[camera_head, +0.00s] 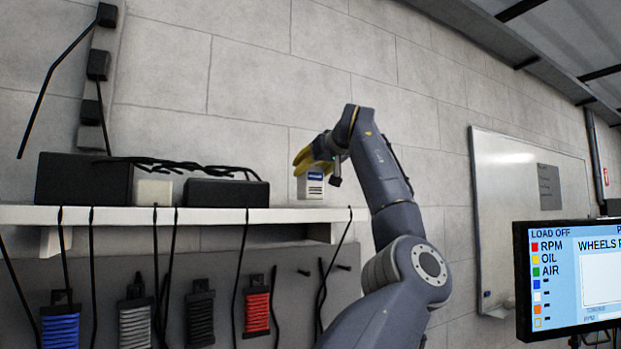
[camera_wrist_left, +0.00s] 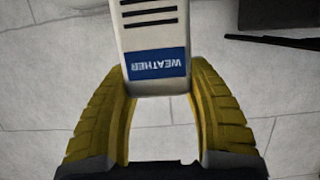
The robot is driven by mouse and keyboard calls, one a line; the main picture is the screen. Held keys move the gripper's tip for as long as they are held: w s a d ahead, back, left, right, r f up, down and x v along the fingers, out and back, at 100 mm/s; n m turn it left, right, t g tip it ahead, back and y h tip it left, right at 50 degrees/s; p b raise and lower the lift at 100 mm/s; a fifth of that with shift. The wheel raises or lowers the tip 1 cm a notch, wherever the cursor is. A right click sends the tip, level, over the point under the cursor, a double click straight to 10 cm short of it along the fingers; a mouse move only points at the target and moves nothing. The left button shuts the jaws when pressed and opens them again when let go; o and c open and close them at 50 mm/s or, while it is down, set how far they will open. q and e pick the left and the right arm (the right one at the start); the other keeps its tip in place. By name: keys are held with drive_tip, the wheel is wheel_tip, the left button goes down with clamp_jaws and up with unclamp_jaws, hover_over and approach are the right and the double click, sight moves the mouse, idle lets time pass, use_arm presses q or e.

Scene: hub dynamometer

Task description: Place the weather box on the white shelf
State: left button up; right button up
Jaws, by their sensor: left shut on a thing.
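The weather box (camera_head: 311,186) is a small white box with a blue label and dark slots. It is at the right end of the white shelf (camera_head: 200,215) in the head view; I cannot tell whether its base touches the shelf. My left gripper (camera_head: 304,162) has yellow fingers and is shut on the box from above and behind. In the left wrist view the box (camera_wrist_left: 152,38) sits between the two yellow fingers (camera_wrist_left: 160,95), its "WEATHER" label upside down. My right gripper is not in view.
Two black boxes (camera_head: 85,180) (camera_head: 228,193) and a small white block (camera_head: 153,192) stand on the shelf with black cables on top. Spools and hanging cables are below. A monitor (camera_head: 568,275) and a whiteboard (camera_head: 525,200) are at the right.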

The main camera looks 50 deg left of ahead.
use_arm(q)
drive_tip(key=shift+f, duration=1.15)
drive_tip(key=o, duration=1.4)
drive_tip(key=shift+f, duration=0.15)
